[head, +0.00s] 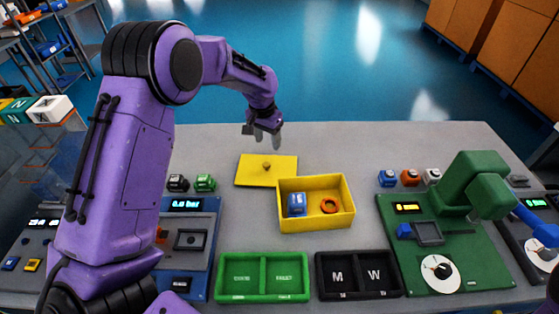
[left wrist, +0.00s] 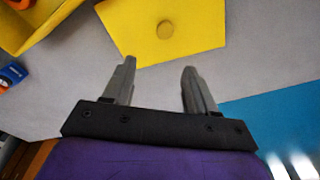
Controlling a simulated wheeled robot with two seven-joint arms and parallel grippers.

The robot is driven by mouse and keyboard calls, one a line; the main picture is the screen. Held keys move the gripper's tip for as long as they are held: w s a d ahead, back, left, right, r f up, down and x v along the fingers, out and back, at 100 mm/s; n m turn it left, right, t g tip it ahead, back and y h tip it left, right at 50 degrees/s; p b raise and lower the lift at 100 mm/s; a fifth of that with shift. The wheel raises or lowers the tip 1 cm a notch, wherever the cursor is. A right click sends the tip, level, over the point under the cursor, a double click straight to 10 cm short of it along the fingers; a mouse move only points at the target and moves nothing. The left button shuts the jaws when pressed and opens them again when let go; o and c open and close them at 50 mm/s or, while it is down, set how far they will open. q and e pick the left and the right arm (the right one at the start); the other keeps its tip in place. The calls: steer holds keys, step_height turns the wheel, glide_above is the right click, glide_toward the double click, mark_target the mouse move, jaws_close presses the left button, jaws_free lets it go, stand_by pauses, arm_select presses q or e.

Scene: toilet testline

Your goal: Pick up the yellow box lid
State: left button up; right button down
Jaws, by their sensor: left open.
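The yellow box lid (head: 251,176) lies flat on the grey table, behind and left of the open yellow box (head: 316,222). It has a small round knob (head: 266,166) on top. My left gripper (head: 263,139) is above and behind the lid, pointing down, open and empty. In the left wrist view, its two fingers (left wrist: 157,82) are apart, with the lid (left wrist: 190,28) and its knob (left wrist: 165,29) beyond the fingertips. The box holds a blue block (head: 297,205) and an orange ring (head: 329,205). My right gripper is not in view.
Green (head: 263,298) and black (head: 360,293) divided trays stand at the front. A green machine (head: 470,185) stands at right, a blue device (head: 205,215) at left. Small black and green items (head: 204,182) sit left of the lid.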

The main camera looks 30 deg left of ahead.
mark_target(267, 163)
arm_select(q)
steer(key=f, duration=0.2)
steer(key=shift+s+f+p, duration=0.2)
steer(key=shift+f+p, duration=0.1)
steer(key=shift+f, duration=0.1)
steer(key=shift+s+a+f+p, duration=0.1)
steer(key=shift+s+f+p, duration=0.2)
steer(key=shift+s+f, duration=0.25)
steer(key=shift+s+a+f+p, duration=0.1)
steer(key=shift+s+f+p, duration=0.2)
steer(key=shift+s, duration=0.4)
steer(key=w+f, duration=0.1)
steer(key=f, duration=0.2)
steer(key=w+f+p, duration=0.1)
steer(key=f, duration=0.1)
steer(key=shift+w+f, duration=0.3)
steer(key=shift+s+r, duration=0.4)
steer(key=shift+s, duration=0.05)
steer(key=shift+c, duration=1.3)
steer(key=shift+s, duration=0.1)
steer(key=c, duration=0.5)
jaws_close()
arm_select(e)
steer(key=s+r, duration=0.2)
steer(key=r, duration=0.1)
